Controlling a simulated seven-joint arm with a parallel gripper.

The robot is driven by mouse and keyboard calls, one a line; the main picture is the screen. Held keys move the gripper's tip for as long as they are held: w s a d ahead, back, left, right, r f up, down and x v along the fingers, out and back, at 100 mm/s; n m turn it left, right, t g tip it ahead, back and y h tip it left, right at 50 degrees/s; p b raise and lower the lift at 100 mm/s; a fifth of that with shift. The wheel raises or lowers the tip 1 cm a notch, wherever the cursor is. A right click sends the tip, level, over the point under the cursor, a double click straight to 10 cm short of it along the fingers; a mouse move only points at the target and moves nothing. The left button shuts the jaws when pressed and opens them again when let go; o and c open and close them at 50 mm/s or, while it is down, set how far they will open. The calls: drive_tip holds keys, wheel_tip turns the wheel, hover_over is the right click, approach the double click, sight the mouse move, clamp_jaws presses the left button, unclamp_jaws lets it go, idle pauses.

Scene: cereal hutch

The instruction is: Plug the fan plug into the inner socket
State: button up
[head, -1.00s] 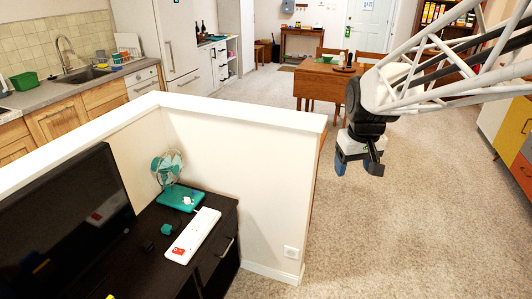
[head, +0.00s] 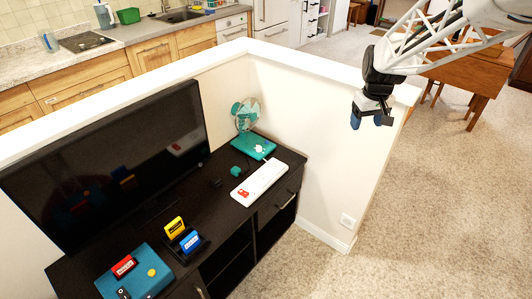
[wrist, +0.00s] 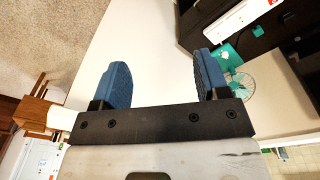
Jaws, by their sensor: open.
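The turquoise fan (head: 246,115) stands on a turquoise base (head: 252,146) at the right end of the dark TV cabinet. A white power strip (head: 262,179) with a red part lies in front of it. A small teal plug-like piece (head: 236,171) lies left of the strip; a black one (head: 215,183) lies farther left. I cannot tell surely which is the fan plug, and the strip's sockets are too small to make out. My gripper (head: 368,120) is open and empty, right of the fan by the low wall. In the wrist view my gripper (wrist: 162,62) shows spread blue fingers.
A large TV (head: 110,165) stands at left. A turquoise console (head: 135,275) and coloured cartridges (head: 183,235) sit at the cabinet's front left.

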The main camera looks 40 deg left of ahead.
drive_tip(key=w+a+f+n, duration=0.1)
drive_tip(key=a+f, duration=0.3)
drive_tip(key=a, duration=0.3)
drive_tip(key=w+a+f+n, duration=0.1)
drive_tip(key=a+f, duration=0.3)
drive_tip(key=a, duration=0.3)
drive_tip(key=n+g, duration=0.1)
drive_tip(key=n, duration=0.5)
hover_over(236, 169)
drive_tip(key=shift+h, duration=0.3)
wheel_tip(236, 169, down, 27)
drive_tip(key=shift+f, duration=0.1)
drive_tip(key=shift+f, duration=1.25)
drive_tip(key=shift+f, duration=2.6)
